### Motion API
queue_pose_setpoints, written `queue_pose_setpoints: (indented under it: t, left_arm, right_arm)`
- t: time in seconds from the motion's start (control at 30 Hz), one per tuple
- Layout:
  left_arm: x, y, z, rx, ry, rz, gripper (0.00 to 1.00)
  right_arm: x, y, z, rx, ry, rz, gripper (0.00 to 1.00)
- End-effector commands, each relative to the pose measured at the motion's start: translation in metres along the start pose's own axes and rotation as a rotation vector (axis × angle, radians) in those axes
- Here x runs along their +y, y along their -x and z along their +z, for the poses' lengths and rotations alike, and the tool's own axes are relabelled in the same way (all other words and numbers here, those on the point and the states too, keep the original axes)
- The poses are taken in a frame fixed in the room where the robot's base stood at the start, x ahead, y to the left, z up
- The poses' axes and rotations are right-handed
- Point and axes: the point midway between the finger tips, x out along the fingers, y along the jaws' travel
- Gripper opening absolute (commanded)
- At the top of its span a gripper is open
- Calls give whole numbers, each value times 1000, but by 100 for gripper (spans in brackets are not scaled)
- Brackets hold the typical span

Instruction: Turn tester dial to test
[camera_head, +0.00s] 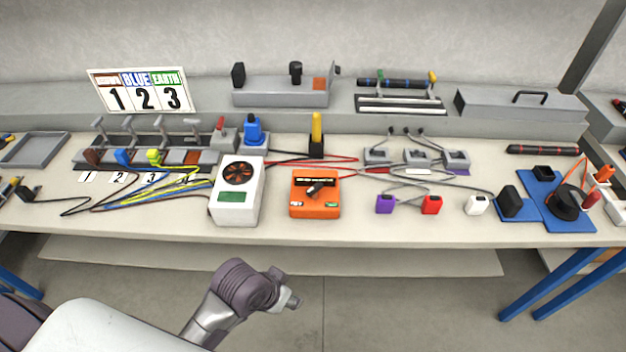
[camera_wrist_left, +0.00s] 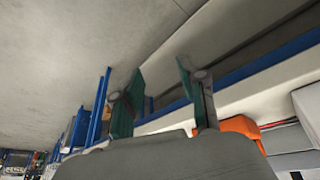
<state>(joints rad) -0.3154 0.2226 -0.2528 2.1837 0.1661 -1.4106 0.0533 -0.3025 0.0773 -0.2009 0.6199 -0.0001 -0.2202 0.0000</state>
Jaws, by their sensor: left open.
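The orange tester (camera_head: 314,207) stands on the bench near its front edge, right of a white charger with a fan. Its black dial (camera_head: 316,190) is a knob on the top face, with a dark label strip behind it and small green and red marks along the front. My left gripper (camera_wrist_left: 158,88) is open and empty in the left wrist view, its green-padded fingers apart. In the head view my left arm is below the bench's front edge, away from the tester; its fingers cannot be made out there. An orange block (camera_wrist_left: 242,126) at the right of the wrist view may be the tester.
The white charger (camera_head: 237,192) stands close left of the tester. Purple (camera_head: 385,204), red (camera_head: 431,204) and white (camera_head: 477,204) blocks lie to the right. Cables run behind. A yellow-topped post (camera_head: 317,130) stands behind the tester. The bench front edge is below.

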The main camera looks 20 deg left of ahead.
Motion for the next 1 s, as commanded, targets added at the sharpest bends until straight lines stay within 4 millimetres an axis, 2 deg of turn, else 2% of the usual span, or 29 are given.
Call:
queue_pose_setpoints:
  t: [0.03, 0.1, 0.3, 0.43, 0.57, 0.7, 0.83, 1.0]
  left_arm:
    - [6, 18, -26, 37, -42, 20, 42]
    - [14, 31, -49, 63, -88, 54, 42]
    - [30, 55, -105, 98, -223, 122, 42]
    - [25, 65, -141, 89, -303, 134, 42]
    - [2, 77, -176, 55, -338, 115, 42]
    - [-34, 97, -210, 16, -315, 75, 42]
    - [-66, 118, -233, -7, -263, 43, 42]
    - [-87, 135, -247, -17, -214, 27, 42]
  right_arm:
    - [1, 4, 0, 0, 0, 1, 40]
    - [2, 5, 0, 0, 0, 3, 40]
    - [5, 6, -2, 1, 0, 6, 40]
    - [5, 7, -2, 2, 0, 6, 40]
    - [5, 7, -2, 2, 0, 6, 40]
    - [5, 7, -2, 2, 0, 6, 40]
    - [5, 7, -2, 2, 0, 6, 40]
    - [5, 7, -2, 2, 0, 6, 40]
